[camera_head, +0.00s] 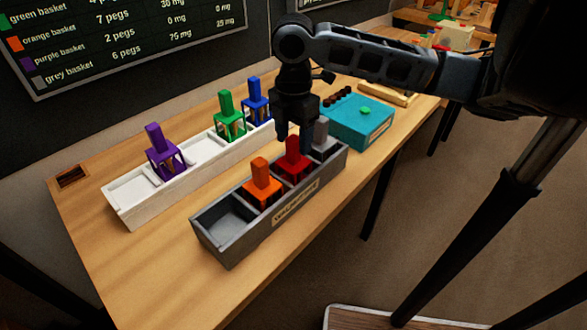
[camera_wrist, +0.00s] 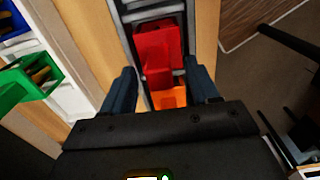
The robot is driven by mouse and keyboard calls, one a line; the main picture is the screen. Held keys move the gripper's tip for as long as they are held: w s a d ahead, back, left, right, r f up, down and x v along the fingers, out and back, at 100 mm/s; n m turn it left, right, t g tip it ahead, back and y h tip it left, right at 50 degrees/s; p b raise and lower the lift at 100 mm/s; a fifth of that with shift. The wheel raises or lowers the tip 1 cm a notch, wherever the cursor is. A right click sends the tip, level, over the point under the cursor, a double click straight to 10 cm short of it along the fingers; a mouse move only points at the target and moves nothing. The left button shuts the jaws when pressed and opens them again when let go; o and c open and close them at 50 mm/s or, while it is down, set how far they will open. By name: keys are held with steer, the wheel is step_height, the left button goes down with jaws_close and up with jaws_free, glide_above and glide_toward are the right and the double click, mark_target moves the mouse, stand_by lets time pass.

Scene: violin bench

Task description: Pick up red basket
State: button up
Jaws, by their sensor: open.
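The red basket (camera_head: 294,160) stands in a compartment of the grey tray (camera_head: 229,252), between the orange basket (camera_head: 262,184) and the grey basket (camera_head: 323,140). My gripper (camera_head: 294,138) points down just above the red basket, close to its upright handle. In the wrist view, the red basket (camera_wrist: 158,55) lies between and beyond the two fingers of my gripper (camera_wrist: 160,85), which are apart with nothing clamped. The orange basket (camera_wrist: 168,97) shows just nearer. I cannot tell whether a finger touches the red handle.
A white tray (camera_head: 130,218) behind holds the purple basket (camera_head: 164,155), green basket (camera_head: 229,120) and blue basket (camera_head: 256,100). A teal box (camera_head: 365,128) stands right of the grey tray. The wooden table (camera_head: 160,270) is clear at front left.

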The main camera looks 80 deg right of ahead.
steer(key=shift+f, duration=1.1)
jaws_close()
steer(key=shift+r, duration=0.1)
